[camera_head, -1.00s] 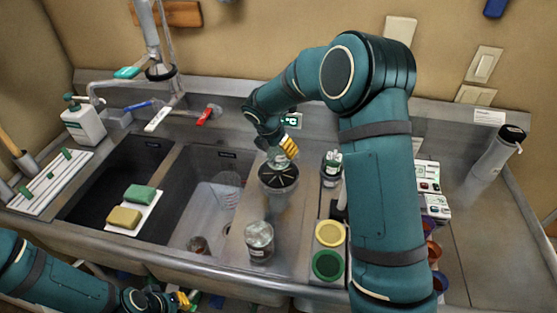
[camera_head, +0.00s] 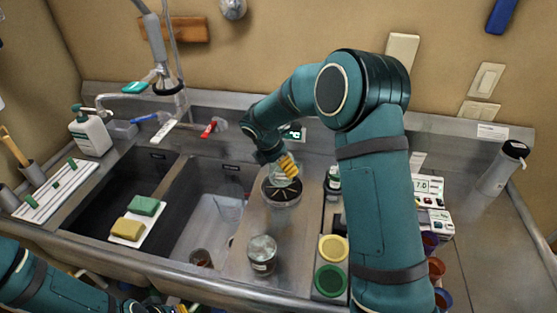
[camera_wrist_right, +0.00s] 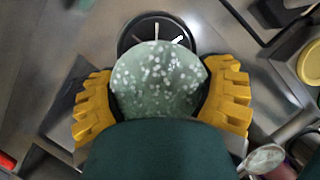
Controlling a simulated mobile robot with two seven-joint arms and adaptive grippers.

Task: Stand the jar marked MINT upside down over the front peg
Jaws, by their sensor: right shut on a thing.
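My right gripper (camera_head: 287,168) is shut on a clear glass jar (camera_head: 280,179). In the right wrist view the jar (camera_wrist_right: 158,82), speckled with pale spots, sits between the yellow fingers (camera_wrist_right: 160,98). No label can be read on it. The jar is over a round dark disc with pale spokes (camera_head: 281,194), which also shows behind it in the wrist view (camera_wrist_right: 148,24). I cannot tell whether they touch. A second glass jar (camera_head: 262,256) stands in front of the disc. No peg can be clearly made out. My left gripper (camera_head: 180,308) is low at the bottom edge, partly cut off.
Sponges (camera_head: 137,217) rest on a white board. Yellow (camera_head: 333,247) and green (camera_head: 331,280) round lids lie at right. A lidded jar (camera_head: 333,182) stands behind them.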

